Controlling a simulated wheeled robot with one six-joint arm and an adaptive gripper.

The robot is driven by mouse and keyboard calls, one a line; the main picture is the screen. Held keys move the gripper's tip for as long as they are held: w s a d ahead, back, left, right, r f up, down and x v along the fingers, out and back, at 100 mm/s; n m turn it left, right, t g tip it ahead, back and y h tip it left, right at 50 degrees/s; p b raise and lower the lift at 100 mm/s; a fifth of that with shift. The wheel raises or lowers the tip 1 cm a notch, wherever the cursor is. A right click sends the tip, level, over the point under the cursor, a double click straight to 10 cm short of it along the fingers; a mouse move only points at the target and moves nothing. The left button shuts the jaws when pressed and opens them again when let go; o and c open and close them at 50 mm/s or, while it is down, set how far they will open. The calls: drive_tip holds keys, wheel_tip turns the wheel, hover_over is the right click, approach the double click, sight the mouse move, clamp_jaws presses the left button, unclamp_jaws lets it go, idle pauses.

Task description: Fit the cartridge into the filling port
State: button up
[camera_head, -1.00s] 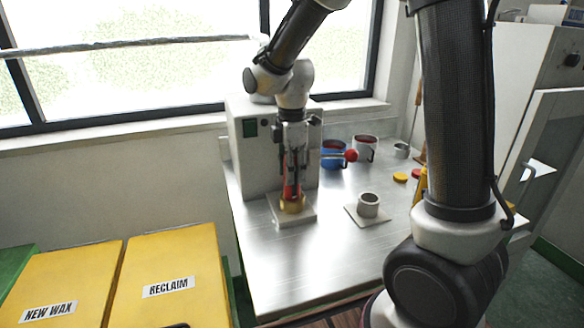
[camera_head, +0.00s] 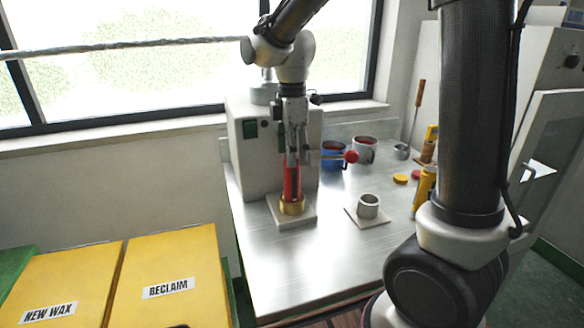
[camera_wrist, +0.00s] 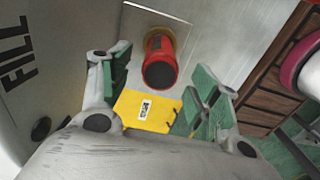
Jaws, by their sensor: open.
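The red cartridge (camera_head: 291,182) stands upright in the brass filling port (camera_head: 292,206), which sits on a pale square plate (camera_head: 279,213) in front of the grey machine. In the wrist view the cartridge (camera_wrist: 160,62) shows its dark round top, with the brass port (camera_wrist: 178,38) around its far end. My gripper (camera_head: 292,158) is over the cartridge's upper end, pointing down. In the wrist view my gripper (camera_wrist: 160,80) has its fingers spread on both sides with gaps to the cartridge. How deep the cartridge sits is hidden.
The front of the steel table (camera_head: 300,275) is clear.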

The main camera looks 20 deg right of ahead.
wheel_tip(320, 180, up, 6)
drive_tip(key=shift+f, duration=0.1)
drive_tip(key=shift+d, duration=0.1)
idle(0.7)
drive_tip(key=s+d+m+t, duration=0.2)
drive_tip(key=s+d+m, duration=0.5)
drive_tip(key=s+m, duration=0.2)
drive_tip(key=s+d+m+t, duration=0.2)
drive_tip(key=s+d+m, duration=0.5)
drive_tip(key=s, duration=0.5)
drive_tip(key=shift+d+r+m, duration=0.35)
drive_tip(key=shift+r+m, duration=0.1)
drive_tip(key=shift+m, duration=0.55)
drive_tip(key=shift+c, duration=0.4)
